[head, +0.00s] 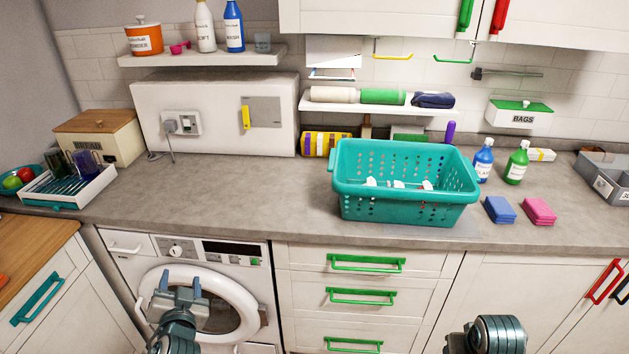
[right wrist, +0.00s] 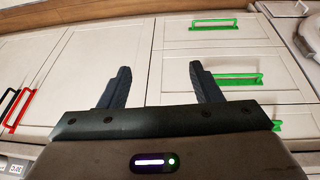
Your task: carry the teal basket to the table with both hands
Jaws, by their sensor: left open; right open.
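The teal basket (head: 400,190) stands upright on the grey counter in the head view, right of centre. It has holes in its walls, and some white and red items show inside. My left gripper (head: 180,287) is open and empty in front of the dryer door, low and to the left of the basket. My right arm shows at the bottom right of the head view, below the counter edge; its fingers are hidden there. In the right wrist view my right gripper (right wrist: 155,85) is open and empty, facing the cabinet fronts. Neither gripper touches the basket. I cannot identify the table.
Blue (head: 483,160) and green (head: 517,163) bottles and blue (head: 499,209) and pink (head: 539,210) sponges are right of the basket. A shelf (head: 380,107) with rolled towels is behind it. The counter (head: 240,195) left of it is clear. Drawer handles (head: 365,264) stick out below.

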